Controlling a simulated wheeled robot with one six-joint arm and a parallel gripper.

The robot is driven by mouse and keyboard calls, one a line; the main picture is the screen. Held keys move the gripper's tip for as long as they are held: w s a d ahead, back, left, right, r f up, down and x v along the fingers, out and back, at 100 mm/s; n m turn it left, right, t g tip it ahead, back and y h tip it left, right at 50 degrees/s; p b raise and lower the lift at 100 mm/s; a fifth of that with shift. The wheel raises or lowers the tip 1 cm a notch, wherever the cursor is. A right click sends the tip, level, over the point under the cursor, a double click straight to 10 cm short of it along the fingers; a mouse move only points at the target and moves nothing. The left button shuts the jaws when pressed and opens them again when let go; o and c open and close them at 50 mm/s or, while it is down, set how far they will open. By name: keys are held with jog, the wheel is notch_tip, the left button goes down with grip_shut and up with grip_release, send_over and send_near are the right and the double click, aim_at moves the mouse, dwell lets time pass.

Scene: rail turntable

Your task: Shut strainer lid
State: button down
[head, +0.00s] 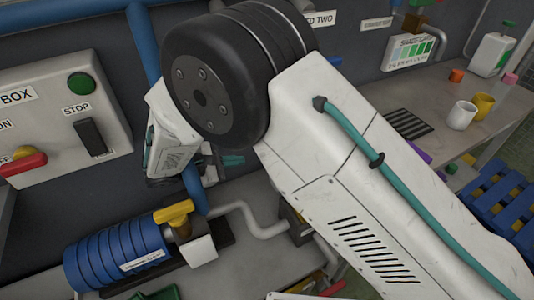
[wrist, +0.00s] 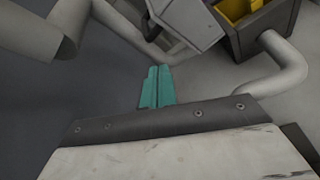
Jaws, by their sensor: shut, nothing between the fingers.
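The strainer shows in the wrist view as a dark grey box (wrist: 283,22) at the upper right, open at the top with yellow inside. A light grey panel (wrist: 190,22) stands at its left side, cut by the top edge; it looks like the lid swung open. In the head view, a small part of the box (head: 294,222) shows beside my arm, which hides the rest. My gripper (wrist: 157,72) has teal fingers shut together with nothing between them. It is apart from the box, left of and below it in the wrist view. Its teal tips (head: 233,160) show small in the head view.
Grey pipes (wrist: 272,82) run by the box. A blue ribbed cylinder with a yellow handle (head: 120,255) lies at lower left. A control box (head: 60,115) is on the wall, near a vertical blue pipe (head: 145,45). Cups (head: 462,115) stand on the right bench.

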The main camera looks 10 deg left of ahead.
jog(key=w+d+f+n+t, duration=0.1)
jog(key=w+d+f, duration=0.2)
jog(key=w+d, duration=0.3)
jog(key=shift+w+d+f+n, duration=0.3)
jog(key=shift+w+d+f, duration=0.1)
jog(key=shift+w, duration=0.15)
jog(key=shift+s+a+r+t, duration=0.1)
jog(key=shift+a+r+t, duration=0.05)
jog(key=shift+t, duration=0.15)
